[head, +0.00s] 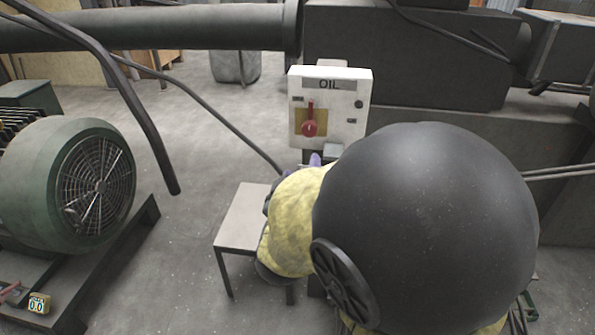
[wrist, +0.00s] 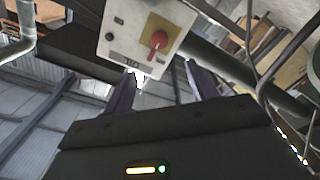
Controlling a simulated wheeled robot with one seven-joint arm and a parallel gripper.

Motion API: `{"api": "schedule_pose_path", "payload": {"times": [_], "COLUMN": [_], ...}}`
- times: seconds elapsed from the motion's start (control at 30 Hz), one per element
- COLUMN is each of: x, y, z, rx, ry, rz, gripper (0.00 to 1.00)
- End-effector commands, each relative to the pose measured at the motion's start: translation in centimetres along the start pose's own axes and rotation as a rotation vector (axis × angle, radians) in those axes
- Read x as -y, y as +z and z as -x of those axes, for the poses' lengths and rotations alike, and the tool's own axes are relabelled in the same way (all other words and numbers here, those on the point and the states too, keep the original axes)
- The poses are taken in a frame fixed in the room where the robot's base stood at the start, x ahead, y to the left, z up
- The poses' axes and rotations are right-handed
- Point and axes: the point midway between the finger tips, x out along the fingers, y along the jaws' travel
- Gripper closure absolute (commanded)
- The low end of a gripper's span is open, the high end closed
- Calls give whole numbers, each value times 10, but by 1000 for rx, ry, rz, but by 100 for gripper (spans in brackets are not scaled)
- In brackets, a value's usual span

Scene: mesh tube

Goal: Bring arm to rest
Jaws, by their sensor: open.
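My gripper (wrist: 160,78) is open in the wrist view, its two dark purple fingers apart with nothing between them. Beyond the fingertips is the white control box (wrist: 150,40) with a red rotary switch on a yellow plate; the picture there is tilted. In the head view the box (head: 330,105) is marked OIL, and its red switch (head: 310,122) has the handle pointing up. My arm, with a yellow cover and a large dark round joint, fills the right of the head view. A purple finger tip (head: 315,160) shows just below the box; the rest of the gripper is mostly hidden.
A small grey table (head: 243,218) stands left of my arm. A green motor (head: 65,185) with a fan grille sits at the left. A dark pipe (head: 180,27) crosses the top left, and dark machinery (head: 400,55) stands behind the box. Floor between motor and table is clear.

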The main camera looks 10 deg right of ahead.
Motion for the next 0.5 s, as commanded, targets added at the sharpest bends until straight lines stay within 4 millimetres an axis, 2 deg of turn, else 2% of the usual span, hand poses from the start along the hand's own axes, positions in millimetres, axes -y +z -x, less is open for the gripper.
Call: {"api": "schedule_pose_path", "payload": {"times": [0.27,0.5], "x": [6,36], "y": [7,40], "z": [-4,-10], "rx": [24,151], "ry": [-46,-257], "rz": [-25,-144], "gripper": [43,43]}}
